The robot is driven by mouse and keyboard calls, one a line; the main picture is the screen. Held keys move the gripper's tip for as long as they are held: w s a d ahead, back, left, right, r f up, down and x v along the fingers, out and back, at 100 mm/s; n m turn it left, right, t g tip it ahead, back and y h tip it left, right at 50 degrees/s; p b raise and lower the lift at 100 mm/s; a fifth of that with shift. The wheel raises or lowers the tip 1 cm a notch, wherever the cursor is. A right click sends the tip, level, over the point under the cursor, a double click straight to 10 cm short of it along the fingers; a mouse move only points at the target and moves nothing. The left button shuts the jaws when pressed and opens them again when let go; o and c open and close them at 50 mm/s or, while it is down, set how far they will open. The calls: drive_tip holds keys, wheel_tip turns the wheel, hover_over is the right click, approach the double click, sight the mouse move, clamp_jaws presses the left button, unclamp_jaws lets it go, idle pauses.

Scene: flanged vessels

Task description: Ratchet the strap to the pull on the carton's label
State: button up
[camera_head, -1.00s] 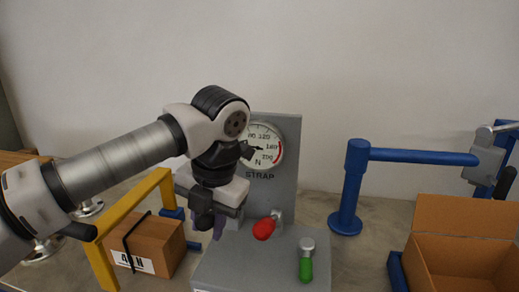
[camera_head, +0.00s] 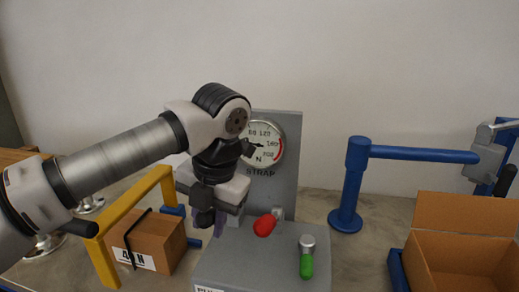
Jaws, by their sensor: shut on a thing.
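A blue post with an arm (camera_head: 348,190) stands behind. An open cardboard box (camera_head: 460,258) is at the right.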

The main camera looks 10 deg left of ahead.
drive_tip(key=shift+d+r, duration=0.1)
drive_tip(key=shift+r, duration=0.15)
drive_tip(key=o, duration=1)
drive_tip(key=shift+w, duration=0.1)
drive_tip(key=shift+o, duration=0.2)
